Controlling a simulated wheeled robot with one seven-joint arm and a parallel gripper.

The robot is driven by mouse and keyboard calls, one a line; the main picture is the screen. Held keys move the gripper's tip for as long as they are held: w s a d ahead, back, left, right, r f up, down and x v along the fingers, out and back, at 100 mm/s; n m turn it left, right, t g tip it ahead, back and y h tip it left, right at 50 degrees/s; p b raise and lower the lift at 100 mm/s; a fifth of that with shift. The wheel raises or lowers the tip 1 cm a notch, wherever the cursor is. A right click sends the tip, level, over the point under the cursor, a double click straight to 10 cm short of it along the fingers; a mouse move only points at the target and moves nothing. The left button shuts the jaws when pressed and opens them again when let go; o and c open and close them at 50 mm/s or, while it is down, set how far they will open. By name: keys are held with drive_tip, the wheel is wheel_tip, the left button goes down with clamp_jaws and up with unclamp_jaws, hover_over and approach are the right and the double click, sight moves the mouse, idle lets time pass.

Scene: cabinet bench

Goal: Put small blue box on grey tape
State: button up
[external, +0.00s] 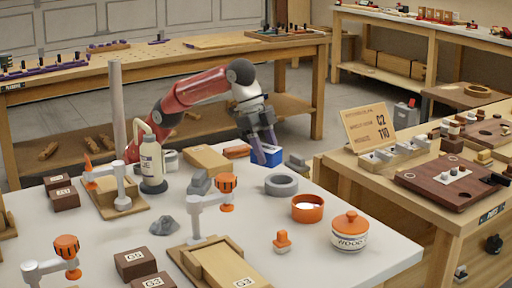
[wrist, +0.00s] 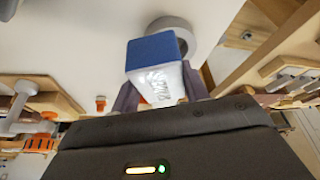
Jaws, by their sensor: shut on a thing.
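My gripper (external: 264,147) is above the far right part of the white table, its fingers pointing down. It is shut on the small blue box (external: 270,155), which has a blue part and a white part with lettering. In the wrist view the small blue box (wrist: 155,65) sits between the fingers. The grey tape (external: 281,185) is a thick grey ring lying flat on the table, nearer the camera than the box. In the wrist view the grey tape (wrist: 178,27) shows behind the box, which hides part of it. Whether the box touches the table is unclear.
An orange bowl (external: 308,208) and an orange-lidded jar (external: 350,231) stand right of the tape. A grey block (external: 199,181) and an orange-headed lamp-like stand (external: 213,203) are to its left. A bottle (external: 152,165) stands farther left. The table (external: 330,267) is bare near its front right.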

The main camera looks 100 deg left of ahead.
sight(266, 165)
drive_tip(key=shift+s+f, duration=0.1)
drive_tip(key=shift+f, duration=1.95)
drive_tip(key=o, duration=1)
drive_tip(key=shift+f, duration=0.15)
drive_tip(key=shift+o, duration=0.2)
drive_tip(key=shift+v, duration=3.9)
